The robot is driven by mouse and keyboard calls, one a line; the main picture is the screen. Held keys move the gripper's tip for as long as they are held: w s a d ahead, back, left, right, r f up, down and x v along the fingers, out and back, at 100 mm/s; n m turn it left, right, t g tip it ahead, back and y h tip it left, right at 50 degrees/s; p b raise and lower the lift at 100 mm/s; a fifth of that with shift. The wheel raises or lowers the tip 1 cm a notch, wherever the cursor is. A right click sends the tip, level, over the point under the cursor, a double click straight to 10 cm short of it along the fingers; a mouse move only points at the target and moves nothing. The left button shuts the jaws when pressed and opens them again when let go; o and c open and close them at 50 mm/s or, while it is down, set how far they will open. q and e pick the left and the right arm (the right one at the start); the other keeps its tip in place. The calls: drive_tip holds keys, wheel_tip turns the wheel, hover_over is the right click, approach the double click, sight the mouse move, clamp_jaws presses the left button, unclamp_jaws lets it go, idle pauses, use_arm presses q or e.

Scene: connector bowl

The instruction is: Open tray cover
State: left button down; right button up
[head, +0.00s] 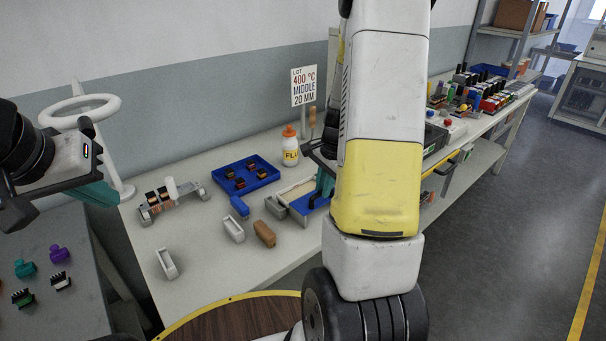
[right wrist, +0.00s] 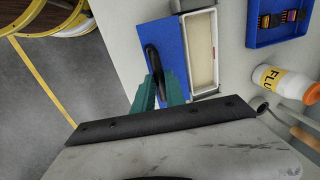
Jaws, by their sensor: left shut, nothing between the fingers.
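The tray cover is a flat blue panel (right wrist: 130,55) with a black loop handle (right wrist: 152,56). It lies beside the open, cream-lined tray (right wrist: 202,50), whose interior is exposed in the right wrist view. In the head view the tray (head: 298,190) and part of the blue cover (head: 312,200) show near the front edge of the bench. My right gripper (right wrist: 160,78) has its teal fingers on both sides of the handle, closed on it. It is partly hidden by my arm in the head view. My left gripper (head: 100,193) is shut and empty at the far left, above the bench edge.
A blue bin (head: 240,178) with several parts and a white flux bottle (head: 290,148) stand behind the tray. A brown block (head: 264,233) and light holders (head: 233,229) lie left of it. A sign (head: 304,86) stands behind. The bench's front left is mostly clear.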

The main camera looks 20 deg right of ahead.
drive_tip(key=o, duration=0.4)
drive_tip(key=shift+c, duration=0.2)
wheel_tip(320, 180, up, 8)
drive_tip(key=s, duration=0.1)
drive_tip(key=shift+s+d+f, duration=0.15)
drive_tip(key=shift+s+d, duration=0.05)
drive_tip(key=shift+d, duration=0.05)
drive_tip(key=s+a+r+n+t+y, duration=0.1)
drive_tip(key=s+a+r+n+t, duration=0.3)
drive_tip(key=s+a+r+n, duration=1)
drive_tip(key=s+a+r, duration=0.1)
drive_tip(key=s+a, duration=0.2)
drive_tip(key=shift+r+n, duration=0.3)
drive_tip(key=shift+n, duration=0.1)
